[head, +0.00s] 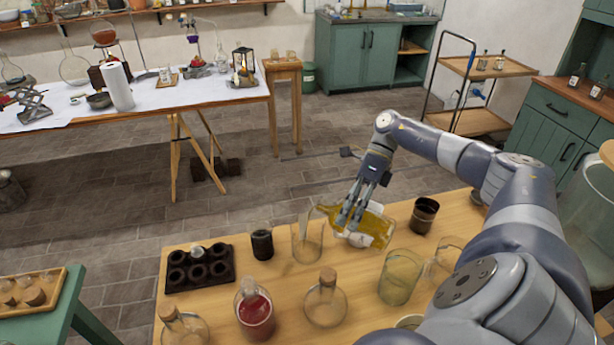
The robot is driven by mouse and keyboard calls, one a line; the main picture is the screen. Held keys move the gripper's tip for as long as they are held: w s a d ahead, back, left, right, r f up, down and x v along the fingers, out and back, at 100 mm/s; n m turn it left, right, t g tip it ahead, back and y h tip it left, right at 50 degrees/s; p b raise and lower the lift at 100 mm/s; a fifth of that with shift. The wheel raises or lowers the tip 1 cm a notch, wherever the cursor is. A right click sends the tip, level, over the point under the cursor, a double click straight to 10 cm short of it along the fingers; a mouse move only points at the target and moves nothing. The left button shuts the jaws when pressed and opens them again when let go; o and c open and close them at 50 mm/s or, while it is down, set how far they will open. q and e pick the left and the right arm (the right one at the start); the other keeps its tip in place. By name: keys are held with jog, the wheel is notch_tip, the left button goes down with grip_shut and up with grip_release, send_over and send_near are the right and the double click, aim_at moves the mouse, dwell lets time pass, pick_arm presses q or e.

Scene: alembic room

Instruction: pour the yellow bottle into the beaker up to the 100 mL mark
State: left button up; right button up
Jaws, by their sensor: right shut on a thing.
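My right gripper (350,222) is shut on the yellow bottle (377,229) and holds it tilted almost flat over the wooden table. The bottle's neck points left, with its mouth at the rim of a clear glass beaker (309,247). The beaker stands upright on the table. A pale patch shows on the beaker's upper part. I cannot make out its marks, the liquid level or a stream at this size. The gripper fingers cover part of the bottle. My left gripper is not in view.
A dark cup (262,244) and a black holder (200,268) stand left of the beaker. A corked round flask (326,304) and a red-filled bottle (256,315) stand in front. A greenish glass (400,277) and a dark jar (424,215) stand to the right.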

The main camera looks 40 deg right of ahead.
jog(key=shift+w+a+r+m+g+p, duration=0.1)
jog(key=shift+r+m+g+p, duration=0.2)
jog(key=shift+r+g+p, duration=0.25)
dwell(3.5)
jog(key=shift+f+t+b, duration=0.35)
jog(key=shift+f+b, duration=0.2)
jog(key=shift+b, duration=0.65)
jog(key=shift+n+t+b, duration=0.3)
jog(key=shift+n+b, duration=0.1)
jog(key=shift+b, duration=0.05)
jog(key=shift+f+b, duration=0.45)
jog(key=shift+b, duration=0.3)
jog(key=shift+n+t+y+b, duration=0.3)
jog(key=shift+t+b, duration=0.1)
jog(key=shift+b, duration=0.05)
jog(key=shift+f+t+b, duration=0.3)
jog(key=shift+f+b, duration=0.1)
jog(key=shift+b, duration=0.45)
jog(key=shift+n+t+y+b, duration=0.3)
jog(key=shift+b, duration=0.05)
